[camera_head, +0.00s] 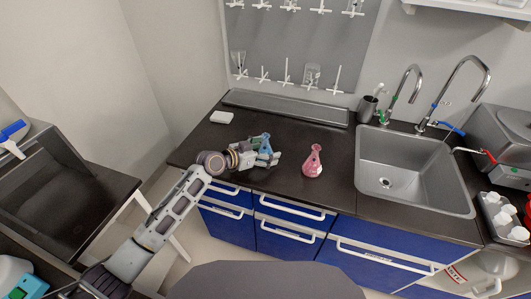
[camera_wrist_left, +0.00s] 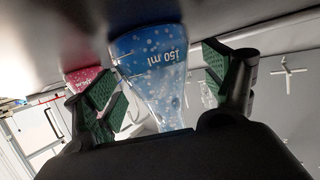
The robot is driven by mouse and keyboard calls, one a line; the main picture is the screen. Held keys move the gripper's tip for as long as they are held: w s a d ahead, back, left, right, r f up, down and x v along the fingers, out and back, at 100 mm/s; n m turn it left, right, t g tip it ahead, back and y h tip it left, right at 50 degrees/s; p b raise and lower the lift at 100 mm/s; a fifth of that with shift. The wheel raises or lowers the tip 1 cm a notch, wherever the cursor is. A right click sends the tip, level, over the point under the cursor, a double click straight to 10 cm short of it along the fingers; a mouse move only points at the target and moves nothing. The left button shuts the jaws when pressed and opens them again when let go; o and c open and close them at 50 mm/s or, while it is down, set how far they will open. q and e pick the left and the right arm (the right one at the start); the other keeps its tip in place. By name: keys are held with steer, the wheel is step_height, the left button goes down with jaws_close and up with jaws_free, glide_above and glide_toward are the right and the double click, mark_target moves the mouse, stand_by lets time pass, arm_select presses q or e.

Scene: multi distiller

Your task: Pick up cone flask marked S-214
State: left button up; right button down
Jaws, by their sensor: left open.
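A cone flask with blue liquid (camera_head: 265,144) stands on the dark counter. A cone flask with pink-red liquid (camera_head: 313,164) stands to its right, apart from it. My left gripper (camera_head: 268,158) is at the blue flask and partly covers it. In the left wrist view, which is upside down, the open left gripper (camera_wrist_left: 158,76) has its green-padded fingers on either side of the blue flask (camera_wrist_left: 152,62), marked "150 ml". The pink flask (camera_wrist_left: 84,76) shows behind the finger at the left. No S-214 marking is readable on either flask. My right gripper is not in view.
A sink (camera_head: 412,168) with taps is set into the counter to the right. A white block (camera_head: 221,117) lies at the back left. A drying rack (camera_head: 300,45) hangs on the wall. A tray of white bottles (camera_head: 503,216) stands far right. Counter around the pink flask is clear.

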arm_select(q)
steer(key=shift+c, duration=0.8)
steer(key=c, duration=1)
steer(key=shift+r, duration=0.1)
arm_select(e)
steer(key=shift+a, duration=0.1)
arm_select(q)
steer(key=shift+r, duration=0.15)
